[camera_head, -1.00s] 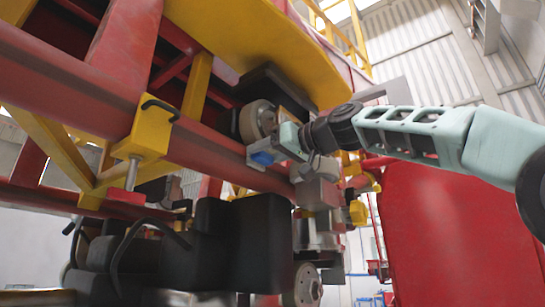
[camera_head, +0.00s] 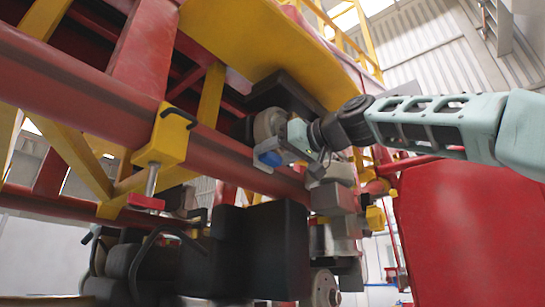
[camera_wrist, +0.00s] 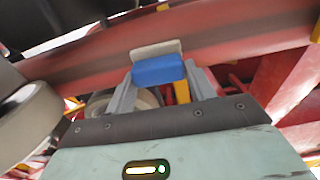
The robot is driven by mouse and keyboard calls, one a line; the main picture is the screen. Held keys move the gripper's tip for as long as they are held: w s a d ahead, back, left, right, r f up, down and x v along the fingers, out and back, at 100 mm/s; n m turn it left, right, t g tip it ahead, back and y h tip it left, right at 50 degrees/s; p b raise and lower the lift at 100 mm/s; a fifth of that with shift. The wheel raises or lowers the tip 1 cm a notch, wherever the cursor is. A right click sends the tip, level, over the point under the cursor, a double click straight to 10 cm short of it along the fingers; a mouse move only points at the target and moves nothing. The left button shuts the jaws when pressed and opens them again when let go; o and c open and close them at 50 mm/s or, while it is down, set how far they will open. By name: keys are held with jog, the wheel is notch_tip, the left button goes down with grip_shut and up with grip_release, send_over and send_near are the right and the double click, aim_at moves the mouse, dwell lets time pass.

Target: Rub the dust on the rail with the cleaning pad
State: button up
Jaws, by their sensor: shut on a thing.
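The cleaning pad is a blue block (camera_wrist: 158,70) with a pale grey face. It also shows in the head view (camera_head: 269,158). My gripper (camera_wrist: 160,82) is shut on it, a finger on each side; in the head view the gripper (camera_head: 282,153) is at the end of my pale green arm. The rail is a thick red tube (camera_head: 85,100) running diagonally down to the right; it crosses the upper part of the wrist view (camera_wrist: 225,45). The pad's grey edge overlaps the rail in that view. I cannot tell whether they touch.
A pale wheel (camera_head: 268,124) sits just above my gripper, under a yellow panel (camera_head: 265,50). A yellow clamp (camera_head: 168,135) is on the rail to the left. Grey blocks (camera_head: 332,195) hang below right. A red panel (camera_head: 460,225) stands at the right.

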jog(key=shift+b+v, duration=1.25)
jog(key=shift+v, duration=1.35)
jog(key=b+v, duration=0.1)
jog(key=v, duration=0.2)
jog(key=shift+r+b, duration=0.1)
jog(key=shift+b, duration=0.25)
